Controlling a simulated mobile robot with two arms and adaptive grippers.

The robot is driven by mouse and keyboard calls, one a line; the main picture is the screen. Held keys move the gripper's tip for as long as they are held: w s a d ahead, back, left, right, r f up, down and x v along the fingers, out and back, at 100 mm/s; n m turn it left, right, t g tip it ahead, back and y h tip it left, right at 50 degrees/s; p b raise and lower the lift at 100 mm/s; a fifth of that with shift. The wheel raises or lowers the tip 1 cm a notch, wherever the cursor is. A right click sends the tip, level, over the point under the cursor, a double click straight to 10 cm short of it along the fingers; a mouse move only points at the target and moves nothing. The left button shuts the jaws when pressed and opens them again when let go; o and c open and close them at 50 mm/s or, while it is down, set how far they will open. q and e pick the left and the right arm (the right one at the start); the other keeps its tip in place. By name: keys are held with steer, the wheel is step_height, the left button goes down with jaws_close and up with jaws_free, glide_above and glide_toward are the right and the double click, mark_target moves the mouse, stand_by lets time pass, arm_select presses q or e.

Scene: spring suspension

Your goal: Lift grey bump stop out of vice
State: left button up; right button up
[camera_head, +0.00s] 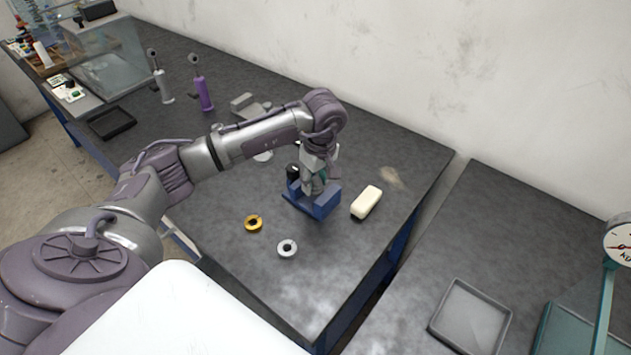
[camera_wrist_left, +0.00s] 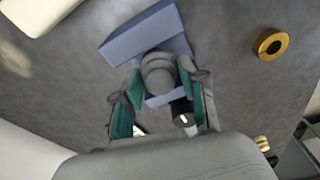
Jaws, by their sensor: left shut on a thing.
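The blue vice (camera_head: 325,205) stands near the right end of the dark table, and it also shows in the left wrist view (camera_wrist_left: 150,28). The grey bump stop (camera_wrist_left: 158,72) is a rounded grey piece at the vice, seen between the fingers of my left gripper (camera_wrist_left: 158,90). My left gripper (camera_head: 314,185) is over the vice in the head view and is shut on the bump stop. In the head view the gripper mostly hides the bump stop. I cannot tell whether the bump stop still touches the vice jaws. My right gripper is not in view.
A yellow ring (camera_head: 253,223) and a silver ring (camera_head: 287,248) lie in front of the vice. A cream block (camera_head: 366,202) lies to its right. A grey tray (camera_head: 470,316) is on the right-hand table. Purple (camera_head: 203,92) and grey (camera_head: 162,85) tools stand farther back.

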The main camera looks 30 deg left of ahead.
mark_target(314, 178)
arm_select(q)
steer(key=shift+r+p, duration=0.95)
steer(key=shift+r, duration=0.95)
steer(key=shift+f, duration=0.1)
